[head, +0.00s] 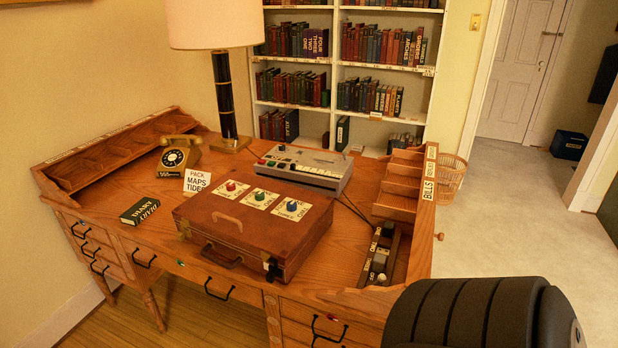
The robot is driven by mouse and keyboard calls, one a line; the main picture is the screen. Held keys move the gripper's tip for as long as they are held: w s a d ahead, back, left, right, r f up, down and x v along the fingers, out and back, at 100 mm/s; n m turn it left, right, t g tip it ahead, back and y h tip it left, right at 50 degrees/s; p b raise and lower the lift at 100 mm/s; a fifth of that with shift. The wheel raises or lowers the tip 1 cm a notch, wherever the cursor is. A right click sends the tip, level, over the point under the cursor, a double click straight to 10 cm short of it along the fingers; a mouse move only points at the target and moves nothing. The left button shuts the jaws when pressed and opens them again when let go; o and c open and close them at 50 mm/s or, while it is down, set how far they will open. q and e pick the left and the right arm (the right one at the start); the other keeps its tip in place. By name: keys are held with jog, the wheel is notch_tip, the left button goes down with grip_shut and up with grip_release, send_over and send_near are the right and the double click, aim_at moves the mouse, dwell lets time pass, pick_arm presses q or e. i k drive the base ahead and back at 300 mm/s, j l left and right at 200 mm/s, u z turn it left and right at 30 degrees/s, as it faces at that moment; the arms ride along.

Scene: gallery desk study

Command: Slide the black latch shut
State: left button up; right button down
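A brown case (245,222) lies closed on the wooden desk, with a dark handle (221,257) on its front side. A small black latch (272,268) sits at the right end of the case's front side. A brass-coloured fitting (184,230) is at the left end. The black latch is too small in the head view to tell its exact position. Neither of my grippers is in view.
Three knobs on numbered cards (261,199) sit on the case lid. Around it are a grey device (305,168), a telephone (178,157), a diary (140,211), a lamp (226,95) and a wooden rack (402,185). A black ribbed chair-like shape (465,315) fills the lower right.

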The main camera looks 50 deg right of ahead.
aim_at(273, 272)
jog(key=z, duration=1.35)
